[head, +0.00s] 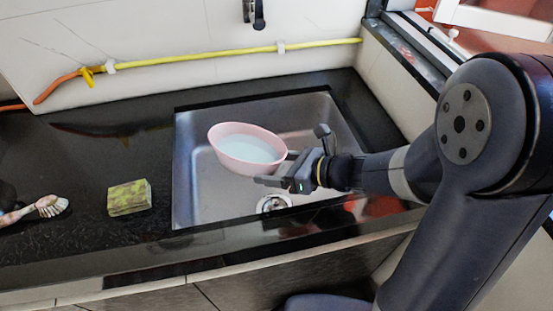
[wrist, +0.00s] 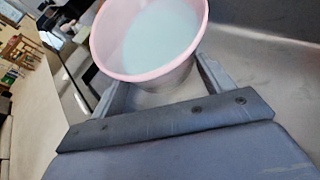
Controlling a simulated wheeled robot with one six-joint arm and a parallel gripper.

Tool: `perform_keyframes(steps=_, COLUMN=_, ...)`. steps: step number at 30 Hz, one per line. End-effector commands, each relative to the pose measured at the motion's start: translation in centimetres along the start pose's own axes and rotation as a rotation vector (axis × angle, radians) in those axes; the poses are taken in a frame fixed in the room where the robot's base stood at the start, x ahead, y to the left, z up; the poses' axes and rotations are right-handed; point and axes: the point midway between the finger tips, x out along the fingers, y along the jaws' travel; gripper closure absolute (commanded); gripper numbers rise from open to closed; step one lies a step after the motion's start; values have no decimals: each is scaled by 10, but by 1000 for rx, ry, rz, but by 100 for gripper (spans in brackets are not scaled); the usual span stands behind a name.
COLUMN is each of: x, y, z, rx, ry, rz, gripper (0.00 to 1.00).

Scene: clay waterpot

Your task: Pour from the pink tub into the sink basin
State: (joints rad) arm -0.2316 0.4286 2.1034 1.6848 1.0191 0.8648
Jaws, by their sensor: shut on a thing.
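The pink tub (head: 247,149) is held over the steel sink basin (head: 193,187) in the head view, slightly tilted, with pale whitish liquid inside. My gripper (head: 280,167) is shut on the right side of the tub's wall. In the wrist view, the tub (wrist: 150,73) sits between the two fingers of my gripper (wrist: 160,90), and the liquid surface shows inside its rim. The basin's drain (head: 273,203) shows below and to the right of the tub. The part of the basin behind the tub is hidden.
A green-yellow sponge (head: 129,197) and a brush (head: 38,208) lie on the dark counter (head: 85,170) left of the sink. A yellow pipe (head: 200,56) runs along the back wall.

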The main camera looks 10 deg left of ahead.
Motion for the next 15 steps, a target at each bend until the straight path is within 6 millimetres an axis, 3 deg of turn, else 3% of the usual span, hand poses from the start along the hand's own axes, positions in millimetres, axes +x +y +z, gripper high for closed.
perform_keyframes(steps=15, x=9, y=0, z=-23, rx=212, ry=0, rz=88, gripper=47)
